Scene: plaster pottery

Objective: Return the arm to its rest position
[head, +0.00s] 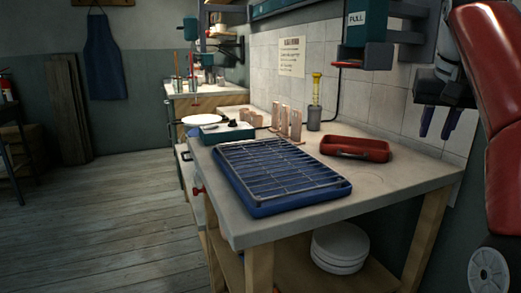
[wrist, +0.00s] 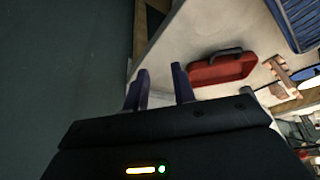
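My gripper (head: 439,122) hangs at the right of the head view, in front of the tiled wall and beyond the right end of the workbench (head: 405,188). Its two purple fingers point down and stand apart with nothing between them. The gripper also shows in the wrist view (wrist: 161,90), open and empty. My red arm is bent at the right edge of the head view, and part of it is cut off.
A red tray (head: 372,152) with a handle lies on the bench, and shows in the wrist view (wrist: 215,70). A wire rack (head: 290,172) rests on a blue tray (head: 262,210). A green PULL device (head: 363,28) is mounted on the wall. White discs (head: 342,240) are stacked below.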

